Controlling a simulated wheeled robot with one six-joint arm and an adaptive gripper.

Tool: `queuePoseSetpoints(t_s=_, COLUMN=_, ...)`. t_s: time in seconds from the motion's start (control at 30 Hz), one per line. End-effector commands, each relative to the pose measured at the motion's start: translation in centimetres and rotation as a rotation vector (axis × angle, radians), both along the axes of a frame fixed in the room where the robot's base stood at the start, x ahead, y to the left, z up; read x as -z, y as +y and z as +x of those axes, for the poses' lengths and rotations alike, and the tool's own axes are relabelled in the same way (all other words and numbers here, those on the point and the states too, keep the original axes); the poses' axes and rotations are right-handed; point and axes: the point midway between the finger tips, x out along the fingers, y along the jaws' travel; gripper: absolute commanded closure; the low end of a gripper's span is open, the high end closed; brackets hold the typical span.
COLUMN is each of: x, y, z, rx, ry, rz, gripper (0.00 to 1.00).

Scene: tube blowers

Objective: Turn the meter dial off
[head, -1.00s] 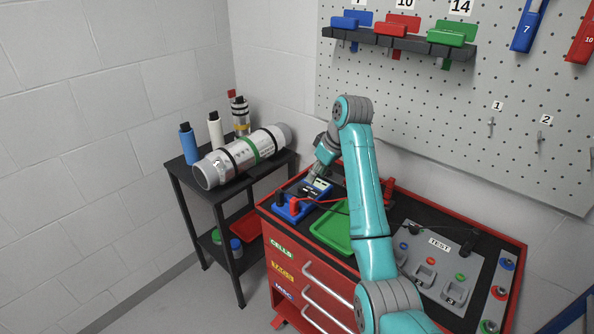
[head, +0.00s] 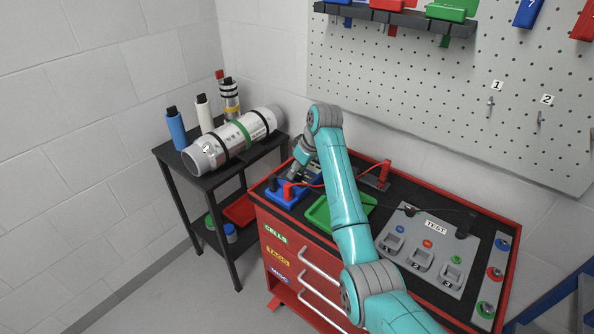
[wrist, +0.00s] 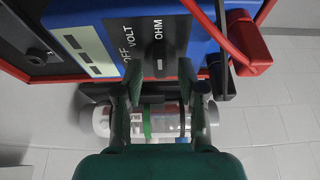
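The blue meter (wrist: 200,30) fills the top of the wrist view. Its pale display (wrist: 80,48) is at the left, and its dark face carries the labels OFF, VOLT and OHM. A white mark shows below OHM. My gripper (wrist: 160,85) is open, its two fingers apart at the meter's near edge, left and right of the OHM column.
A red lead with a red plug (wrist: 250,50) is close right of the fingers. The red cart (head: 285,235) also bears a green tray (head: 320,213) and a grey TEST panel (head: 432,238). A black side table (head: 215,170) with a large cylinder (head: 235,140) stands at the left.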

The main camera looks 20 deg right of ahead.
Motion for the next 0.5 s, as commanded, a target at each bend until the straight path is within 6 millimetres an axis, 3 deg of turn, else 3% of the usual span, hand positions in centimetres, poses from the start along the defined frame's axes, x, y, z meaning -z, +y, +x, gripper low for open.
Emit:
queuePoseSetpoints(t_s=0.37, x=0.48, y=0.14, z=0.16, rx=-0.001, ry=-0.001, rz=0.000, gripper=0.60)
queuePoseSetpoints(t_s=0.5, x=0.47, y=0.14, z=0.15, rx=-0.001, ry=0.000, rz=0.000, gripper=0.95)
